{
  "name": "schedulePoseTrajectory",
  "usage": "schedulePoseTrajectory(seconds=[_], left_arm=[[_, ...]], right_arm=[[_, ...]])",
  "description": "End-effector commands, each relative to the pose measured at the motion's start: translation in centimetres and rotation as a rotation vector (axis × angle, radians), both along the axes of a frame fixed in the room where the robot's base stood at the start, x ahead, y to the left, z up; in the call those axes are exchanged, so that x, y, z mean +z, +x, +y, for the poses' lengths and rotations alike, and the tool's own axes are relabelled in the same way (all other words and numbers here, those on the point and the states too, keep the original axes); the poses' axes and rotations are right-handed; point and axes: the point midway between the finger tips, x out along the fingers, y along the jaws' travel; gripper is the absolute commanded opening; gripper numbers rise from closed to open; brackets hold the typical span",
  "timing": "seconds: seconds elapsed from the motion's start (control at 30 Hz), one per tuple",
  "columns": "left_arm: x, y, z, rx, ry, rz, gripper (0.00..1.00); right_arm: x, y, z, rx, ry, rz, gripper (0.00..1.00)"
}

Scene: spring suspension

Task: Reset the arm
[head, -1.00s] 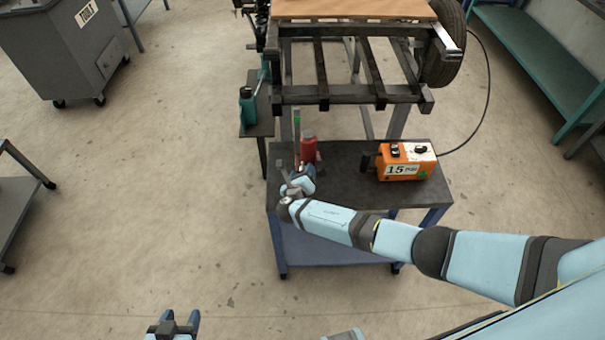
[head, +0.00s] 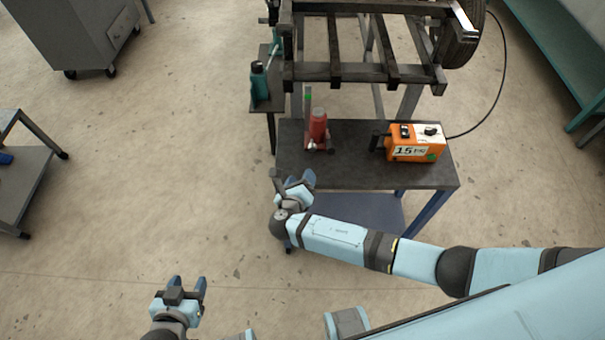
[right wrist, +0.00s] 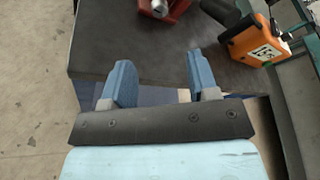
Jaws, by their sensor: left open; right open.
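My right arm (head: 340,240) comes in from the right in the head view. Its gripper (head: 297,181) is at the front left corner of the dark work table (head: 365,176), open and empty. In the right wrist view its two blue fingers (right wrist: 160,82) stand apart with nothing between them, in front of the table edge. My left gripper (head: 187,285) is at the lower left of the head view, over bare floor, open and empty.
A red jack (head: 319,130) and an orange box marked 15 (head: 412,145) stand on the table. A teal bottle (head: 259,80) stands on a narrow side stand. A metal frame (head: 365,72) with a wheel is behind.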

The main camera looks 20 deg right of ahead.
Motion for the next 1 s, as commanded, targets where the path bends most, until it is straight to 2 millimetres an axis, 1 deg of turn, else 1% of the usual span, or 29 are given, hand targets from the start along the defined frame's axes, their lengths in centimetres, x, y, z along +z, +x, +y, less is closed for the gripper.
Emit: schedulePoseTrajectory(seconds=[0.47, 0.57, 0.67, 0.7, 0.77, 0.8, 0.87, 0.9, 1.0], left_arm=[[-0.2, -0.1, 0.0, -0.001, 0.001, 0.004, 0.52], [-0.2, -0.1, 0.0, -0.001, 0.001, 0.004, 0.52], [-0.2, -0.1, 0.0, -0.001, 0.001, 0.004, 0.52], [-0.2, -0.1, 0.0, -0.001, 0.001, 0.004, 0.52], [-0.2, -0.1, 0.0, -0.001, 0.0, 0.003, 0.52], [-0.2, -0.1, 0.0, -0.001, 0.0, 0.003, 0.52], [-0.2, 0.0, 0.0, -0.001, 0.0, 0.003, 0.52], [-0.1, -0.1, 0.0, -0.001, 0.0, 0.003, 0.52], [-0.1, 0.0, 0.0, -0.001, 0.0, 0.002, 0.52]], right_arm=[[0.0, 0.0, 0.0, -0.003, 0.007, -0.001, 0.55], [0.0, -1.1, 0.1, -0.049, 0.108, -0.004, 0.55], [0.2, -3.8, 0.1, -0.189, 0.373, -0.02, 0.55], [0.4, -5.2, -0.1, -0.278, 0.521, -0.035, 0.55], [1.0, -7.6, -0.6, -0.447, 0.76, -0.066, 0.55], [1.5, -9.3, -1.2, -0.575, 0.922, -0.095, 0.55], [2.6, -11.7, -2.3, -0.781, 1.146, -0.153, 0.55], [3.4, -13.3, -3.1, -0.921, 1.282, -0.198, 0.55], [5.7, -16.8, -5.4, -1.258, 1.559, -0.327, 0.55]])
